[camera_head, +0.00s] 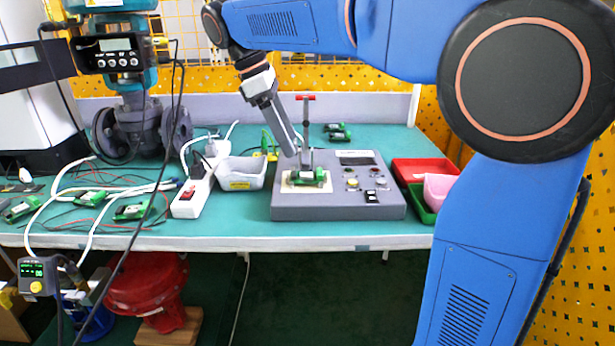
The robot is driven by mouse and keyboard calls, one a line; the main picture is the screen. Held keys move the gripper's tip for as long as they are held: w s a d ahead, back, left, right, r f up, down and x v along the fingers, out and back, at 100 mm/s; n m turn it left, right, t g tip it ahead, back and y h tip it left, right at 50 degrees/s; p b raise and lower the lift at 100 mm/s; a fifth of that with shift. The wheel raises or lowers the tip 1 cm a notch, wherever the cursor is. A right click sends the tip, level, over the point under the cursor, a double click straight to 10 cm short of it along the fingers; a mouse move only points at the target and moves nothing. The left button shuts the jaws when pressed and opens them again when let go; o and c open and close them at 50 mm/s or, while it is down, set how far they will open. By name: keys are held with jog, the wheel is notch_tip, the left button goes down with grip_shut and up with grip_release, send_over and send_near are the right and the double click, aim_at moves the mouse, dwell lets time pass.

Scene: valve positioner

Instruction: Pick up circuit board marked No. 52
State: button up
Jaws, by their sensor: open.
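Several small green circuit boards lie about, and I cannot read a number on any of them. One board (309,177) sits on the pale plate of the grey test box (330,207), under a press with a red handle (306,98). Others lie at the left, including one board (131,211) among the cables and another (20,209) near the left edge. My gripper (290,152) is open and points down beside the press, above and behind the box's left part. Its fingertips are hard to make out.
A white bin (242,173) and a white power strip (194,194) stand left of the box. Red (420,168) and green trays and a pink container (438,190) are at the right. A valve with flanges (140,128) stands at the back left. Loose cables cross the left table.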

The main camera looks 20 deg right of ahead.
aim_at(305, 174)
jog(key=shift+w+x, duration=0.2)
jog(key=shift+x, duration=4.5)
jog(key=c, duration=1.1)
